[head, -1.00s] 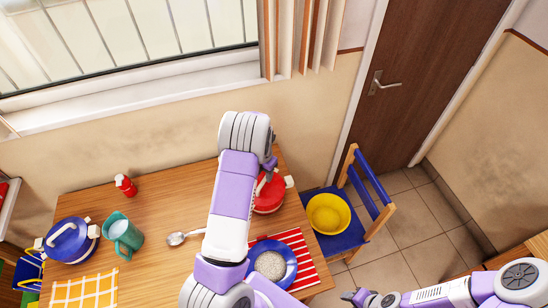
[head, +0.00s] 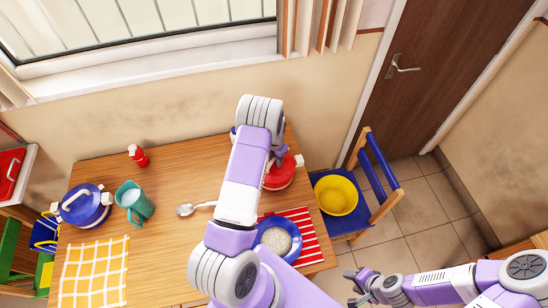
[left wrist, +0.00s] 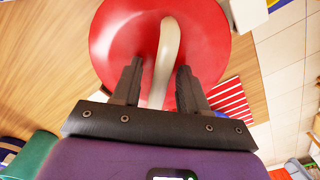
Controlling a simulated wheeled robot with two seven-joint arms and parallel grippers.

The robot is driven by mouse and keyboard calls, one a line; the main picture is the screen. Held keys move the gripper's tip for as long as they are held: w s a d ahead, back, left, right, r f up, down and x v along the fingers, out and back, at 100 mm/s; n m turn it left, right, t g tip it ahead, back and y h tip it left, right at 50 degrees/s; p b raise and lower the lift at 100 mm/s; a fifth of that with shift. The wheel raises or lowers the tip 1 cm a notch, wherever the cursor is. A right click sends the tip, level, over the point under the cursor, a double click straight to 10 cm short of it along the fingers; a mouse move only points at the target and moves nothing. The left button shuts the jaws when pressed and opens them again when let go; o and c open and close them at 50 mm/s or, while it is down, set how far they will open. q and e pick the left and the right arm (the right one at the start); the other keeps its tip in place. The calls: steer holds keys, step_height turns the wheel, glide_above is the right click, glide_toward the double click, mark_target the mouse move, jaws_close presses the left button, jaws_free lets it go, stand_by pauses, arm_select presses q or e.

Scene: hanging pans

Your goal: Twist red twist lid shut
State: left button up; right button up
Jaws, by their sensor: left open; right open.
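The red lid (left wrist: 115,45) with its cream bar handle (left wrist: 165,55) fills the upper middle of the left wrist view. In the head view, the red pot with the lid (head: 282,173) stands at the table's right end, partly hidden by my left arm. My left gripper (head: 280,155) is over the lid. In the left wrist view, its fingers (left wrist: 157,88) are open, one on each side of the handle, with gaps visible. I cannot tell how far the lid is turned. My right gripper (head: 356,287) is open and empty at the bottom, right of the table.
A blue plate (head: 290,250) with pale food lies on a red striped cloth (head: 318,248) in front of the pot. A blue chair (head: 384,184) holds a yellow bowl (head: 350,198).

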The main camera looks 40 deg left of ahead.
arm_select(q)
jaws_close()
steer(key=shift+m+b, duration=0.45)
steer(key=shift+m, duration=0.65)
steer(key=shift+m+b, duration=0.4)
steer(key=shift+m, duration=0.7)
steer(key=shift+m+b, duration=0.5)
steer(key=shift+m, duration=0.7)
